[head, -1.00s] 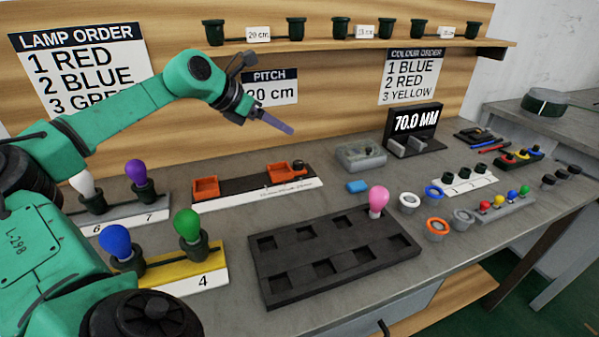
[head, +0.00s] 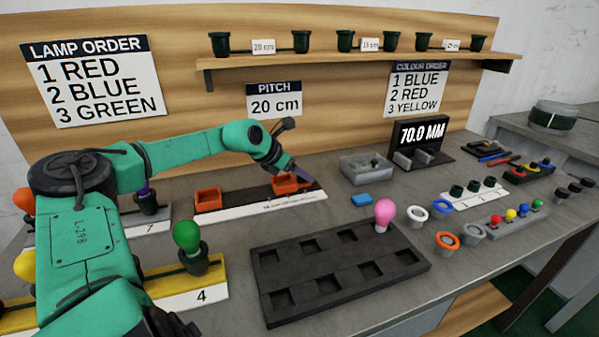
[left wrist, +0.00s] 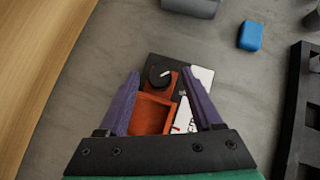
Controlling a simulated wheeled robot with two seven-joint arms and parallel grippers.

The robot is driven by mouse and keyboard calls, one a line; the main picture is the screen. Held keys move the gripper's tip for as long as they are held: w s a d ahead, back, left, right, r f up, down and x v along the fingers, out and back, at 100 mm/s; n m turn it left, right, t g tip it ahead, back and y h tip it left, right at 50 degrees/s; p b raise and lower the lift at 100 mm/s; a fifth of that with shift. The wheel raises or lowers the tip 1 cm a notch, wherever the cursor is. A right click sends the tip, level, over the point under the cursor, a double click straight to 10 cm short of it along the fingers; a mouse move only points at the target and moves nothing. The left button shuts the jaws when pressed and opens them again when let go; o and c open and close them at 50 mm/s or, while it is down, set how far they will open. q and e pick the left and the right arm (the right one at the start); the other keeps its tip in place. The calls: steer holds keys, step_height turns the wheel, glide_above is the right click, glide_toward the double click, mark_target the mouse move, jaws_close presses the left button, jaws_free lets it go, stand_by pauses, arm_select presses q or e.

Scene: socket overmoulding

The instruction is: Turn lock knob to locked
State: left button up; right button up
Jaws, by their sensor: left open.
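The lock knob (left wrist: 160,76) is a round black dial with a white pointer line, beside an orange open-topped block (left wrist: 152,113) on a black rail. In the left wrist view the pointer slants up and to the right. In the head view the orange block (head: 284,188) sits at the right end of the rail, and my gripper hides the knob. My left gripper (left wrist: 161,74) is open, its purple fingers spread on either side of the block, with the knob between the tips in the picture. It also shows above the block in the head view (head: 297,176). I cannot tell whether it touches anything.
A second orange block (head: 208,199) is at the rail's left end. A blue block (head: 361,200) and a grey clear-topped box (head: 367,168) lie to the right. A black socket tray (head: 335,262) stands in front. The wooden backboard (head: 205,110) rises behind.

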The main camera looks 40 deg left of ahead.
arm_select(q)
steer(key=shift+w+f, duration=0.2)
jaws_close()
